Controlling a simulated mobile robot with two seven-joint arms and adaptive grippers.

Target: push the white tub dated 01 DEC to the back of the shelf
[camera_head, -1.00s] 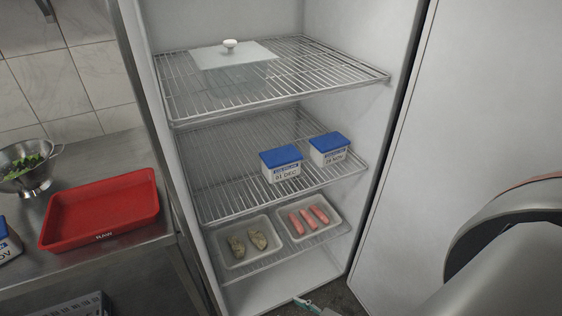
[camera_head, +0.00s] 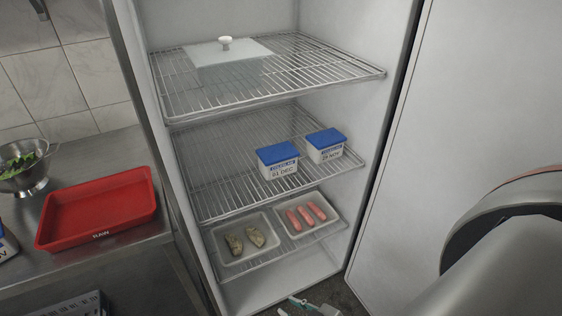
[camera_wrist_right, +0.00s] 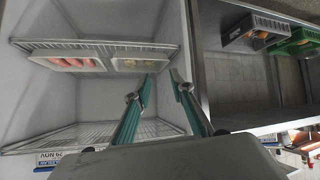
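The white tub dated 01 DEC (camera_head: 277,170), with a blue lid, stands upright on the middle wire shelf (camera_head: 230,190) of the open fridge, near its front. A similar tub dated 29 NOV (camera_head: 325,152) stands to its right, a little farther back. My right gripper (camera_head: 297,301) shows only partly at the bottom of the head view, low in front of the fridge and apart from both tubs. In the right wrist view its teal fingers (camera_wrist_right: 162,76) are apart with nothing between them. There the 29 NOV label (camera_wrist_right: 48,158) appears upside down. My left gripper is out of view.
A white lid (camera_head: 205,63) lies on the top shelf. The open door (camera_head: 440,110) stands right. A red tray (camera_head: 62,232) sits on the left counter. Shelf space behind the tubs looks clear.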

